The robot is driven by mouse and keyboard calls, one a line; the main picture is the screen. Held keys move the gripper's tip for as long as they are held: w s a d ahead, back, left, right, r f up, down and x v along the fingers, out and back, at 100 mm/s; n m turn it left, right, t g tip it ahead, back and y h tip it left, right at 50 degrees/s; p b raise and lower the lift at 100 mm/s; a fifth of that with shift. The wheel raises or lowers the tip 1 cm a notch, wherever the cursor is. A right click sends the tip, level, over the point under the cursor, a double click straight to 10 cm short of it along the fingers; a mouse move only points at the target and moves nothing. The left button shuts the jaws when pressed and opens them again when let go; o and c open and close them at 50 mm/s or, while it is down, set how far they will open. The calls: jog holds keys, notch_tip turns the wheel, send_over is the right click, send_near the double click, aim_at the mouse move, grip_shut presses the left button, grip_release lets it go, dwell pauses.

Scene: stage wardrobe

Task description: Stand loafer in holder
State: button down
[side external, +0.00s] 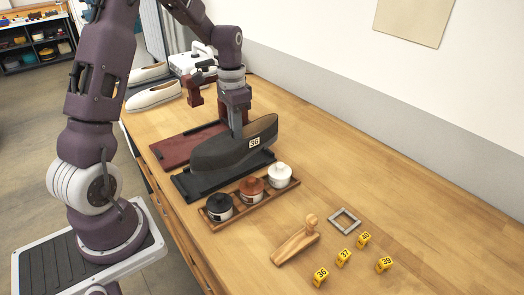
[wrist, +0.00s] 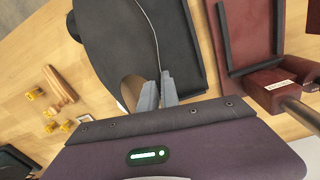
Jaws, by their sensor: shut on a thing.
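The loafer (side external: 215,153) is dark grey, with a white tag reading 36 on its side. My gripper (side external: 238,130) comes down from above and is shut on the loafer's upper edge. In the wrist view the fingers (wrist: 158,95) pinch that edge beside the tan-lined opening, and the dark upper (wrist: 110,40) fills the upper middle. A black tray-like base (side external: 190,190) lies under the loafer, which partly hides it. I cannot tell whether they touch. A maroon base (side external: 172,152) with dark rails lies beside it; its L-shaped rail shows in the wrist view (wrist: 240,70).
A wooden tray (side external: 232,216) with three lidded pots stands just in front of the black base. A wooden tool (side external: 296,242), a grey square frame (side external: 344,220) and several yellow number markers (side external: 344,257) lie at the front right. Pale shoes (side external: 152,96) sit behind. The right bench is clear.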

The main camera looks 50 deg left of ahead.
jog(key=s+a, duration=0.2)
jog(key=a, duration=0.4)
jog(key=shift+w+d+f, duration=0.1)
jog(key=shift+w+f, duration=0.05)
jog(key=shift+f, duration=1.75)
jog(key=shift+w+f, duration=0.1)
jog(key=shift+f, duration=1.8)
jog(key=shift+f, duration=0.35)
jog(key=c, duration=1.5)
grip_release()
